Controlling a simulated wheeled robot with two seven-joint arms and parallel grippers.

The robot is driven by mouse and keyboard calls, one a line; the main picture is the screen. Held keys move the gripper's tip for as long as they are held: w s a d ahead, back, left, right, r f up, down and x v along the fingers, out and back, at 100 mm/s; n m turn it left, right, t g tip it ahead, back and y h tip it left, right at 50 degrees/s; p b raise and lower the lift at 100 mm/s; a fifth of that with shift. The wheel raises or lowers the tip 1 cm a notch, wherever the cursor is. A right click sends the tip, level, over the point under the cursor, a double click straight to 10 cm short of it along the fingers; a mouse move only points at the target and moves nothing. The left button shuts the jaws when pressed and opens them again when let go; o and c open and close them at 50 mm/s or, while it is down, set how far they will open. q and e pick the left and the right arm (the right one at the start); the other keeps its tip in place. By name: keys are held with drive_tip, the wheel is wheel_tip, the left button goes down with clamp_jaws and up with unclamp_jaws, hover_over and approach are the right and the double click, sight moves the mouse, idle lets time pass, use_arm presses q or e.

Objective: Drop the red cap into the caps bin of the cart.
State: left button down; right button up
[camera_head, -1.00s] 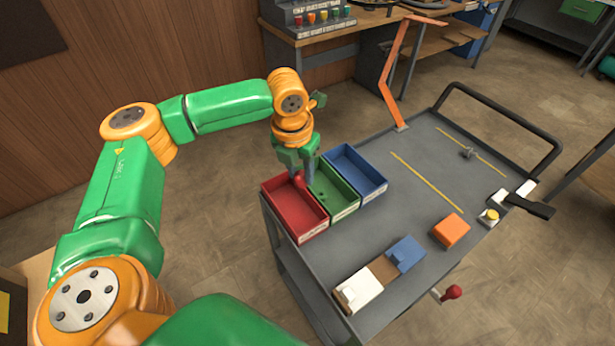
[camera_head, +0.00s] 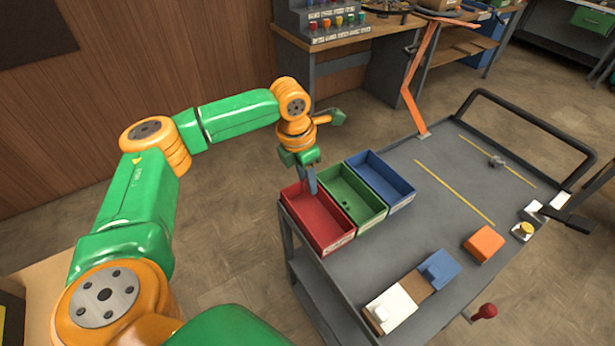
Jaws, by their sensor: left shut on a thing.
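My left gripper (camera_head: 310,183) points down at the back edge of the red bin (camera_head: 322,222), near its border with the green bin (camera_head: 350,197). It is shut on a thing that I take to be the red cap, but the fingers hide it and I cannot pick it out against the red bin. The red, green and blue bins stand side by side on the cart (camera_head: 410,225), with the blue bin (camera_head: 383,180) furthest right. Their labels are too small to read. My right gripper is not in view.
An orange block (camera_head: 484,243), a blue block (camera_head: 439,268) and a white block (camera_head: 391,309) sit on the cart. A tall orange bent bar (camera_head: 412,95) rises behind the bins. A black handle (camera_head: 530,120) rims the far end. The cart's middle is clear.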

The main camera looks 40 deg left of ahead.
sight(303, 185)
use_arm(q)
drive_tip(key=shift+c, duration=2.2)
unclamp_jaws()
drive_tip(key=shift+d+r, duration=0.15)
drive_tip(key=shift+r, duration=0.1)
drive_tip(key=r, duration=0.4)
drive_tip(key=s+r, duration=0.1)
drive_tip(key=r, duration=0.2)
drive_tip(key=shift+a+b, duration=0.2)
drive_tip(key=shift+b, duration=0.1)
drive_tip(key=shift+f, duration=0.1)
